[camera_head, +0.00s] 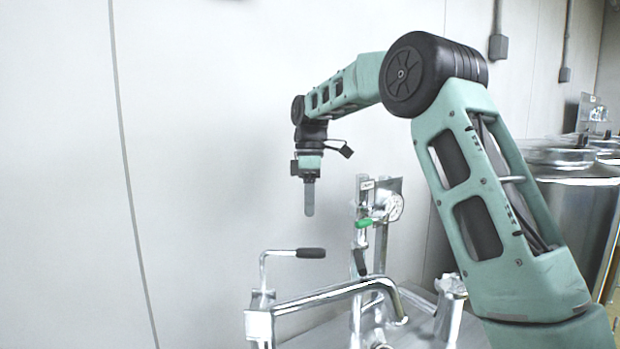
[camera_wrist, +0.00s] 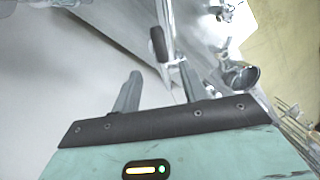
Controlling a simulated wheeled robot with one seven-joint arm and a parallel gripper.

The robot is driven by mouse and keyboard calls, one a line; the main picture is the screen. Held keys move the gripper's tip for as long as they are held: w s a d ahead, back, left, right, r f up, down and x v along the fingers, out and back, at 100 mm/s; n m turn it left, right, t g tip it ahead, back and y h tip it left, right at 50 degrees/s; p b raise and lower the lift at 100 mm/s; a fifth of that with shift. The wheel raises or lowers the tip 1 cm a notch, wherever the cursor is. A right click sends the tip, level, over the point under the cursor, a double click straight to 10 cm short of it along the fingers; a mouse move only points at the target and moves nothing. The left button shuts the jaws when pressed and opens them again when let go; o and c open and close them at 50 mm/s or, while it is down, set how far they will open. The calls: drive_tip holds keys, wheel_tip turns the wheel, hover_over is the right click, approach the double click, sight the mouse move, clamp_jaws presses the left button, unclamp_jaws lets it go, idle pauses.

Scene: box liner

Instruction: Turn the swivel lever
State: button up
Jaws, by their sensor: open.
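The swivel lever (camera_head: 277,254) is a bent chrome rod with a black grip (camera_head: 311,253), low in the middle of the head view. The grip points right there. In the wrist view a black grip (camera_wrist: 158,44) shows near the top middle, beyond the fingertips. My gripper (camera_head: 309,198) points down, above the lever and clear of it. In the wrist view my gripper (camera_wrist: 160,83) is open, with its fingers apart and nothing between them. In the head view the fingers overlap, so their gap is hidden.
A chrome pipe (camera_head: 325,297) runs in front of the lever. Right of the lever stand a vertical fitting with a green handle (camera_head: 363,223) and a round gauge (camera_head: 393,207). Metal drums (camera_head: 575,205) stand at the far right. The pale wall (camera_head: 200,150) is behind; the space left is clear.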

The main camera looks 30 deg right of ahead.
wheel_tip(320, 180, up, 8)
drive_tip(key=w, duration=0.1)
drive_tip(key=shift+d+f, duration=0.25)
drive_tip(key=shift+d, duration=0.15)
drive_tip(key=shift+w+a, duration=0.1)
